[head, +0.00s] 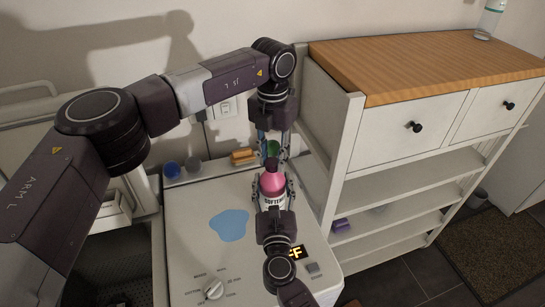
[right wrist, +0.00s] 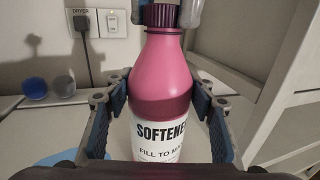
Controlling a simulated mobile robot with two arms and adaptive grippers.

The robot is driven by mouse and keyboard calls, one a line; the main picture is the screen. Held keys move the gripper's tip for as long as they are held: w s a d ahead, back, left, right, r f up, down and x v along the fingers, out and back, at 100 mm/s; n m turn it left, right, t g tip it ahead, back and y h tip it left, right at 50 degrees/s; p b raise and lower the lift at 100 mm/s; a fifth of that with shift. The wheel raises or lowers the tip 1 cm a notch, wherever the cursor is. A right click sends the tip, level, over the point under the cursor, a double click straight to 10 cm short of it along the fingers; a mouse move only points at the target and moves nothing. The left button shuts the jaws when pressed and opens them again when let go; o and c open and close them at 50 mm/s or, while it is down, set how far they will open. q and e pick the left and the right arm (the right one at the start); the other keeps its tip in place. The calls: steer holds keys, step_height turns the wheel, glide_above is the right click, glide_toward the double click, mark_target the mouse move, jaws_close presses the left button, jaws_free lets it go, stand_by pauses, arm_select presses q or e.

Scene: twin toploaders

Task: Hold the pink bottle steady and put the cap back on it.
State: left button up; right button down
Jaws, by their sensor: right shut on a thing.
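The pink bottle (head: 272,183) stands upright on the white machine top, with a "SOFTENER" label partly hidden. My right gripper (right wrist: 160,105) is shut on the bottle, with a finger on each side of its body. The dark purple cap (right wrist: 163,14) is at the bottle's neck, above a dark ring, and looks upright. Its top is cut off in the right wrist view. My left gripper (head: 271,154) comes down from above with its fingers on both sides of the cap. I cannot tell whether they press on it.
The white machine (head: 190,235) has a blue patch (head: 229,225) and a dial (head: 213,288). A blue ball (head: 171,170), a grey ball (head: 193,165) and an orange item (head: 243,156) are along its back. A white shelf unit (head: 335,160) stands close on the right.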

arm_select(q)
jaws_close()
steer(key=o, duration=1)
jaws_free()
steer(key=shift+o, duration=0.2)
steer(key=shift+r, duration=0.15)
step_height(320, 180, up, 12)
arm_select(e)
steer(key=c, duration=0.8)
jaws_free()
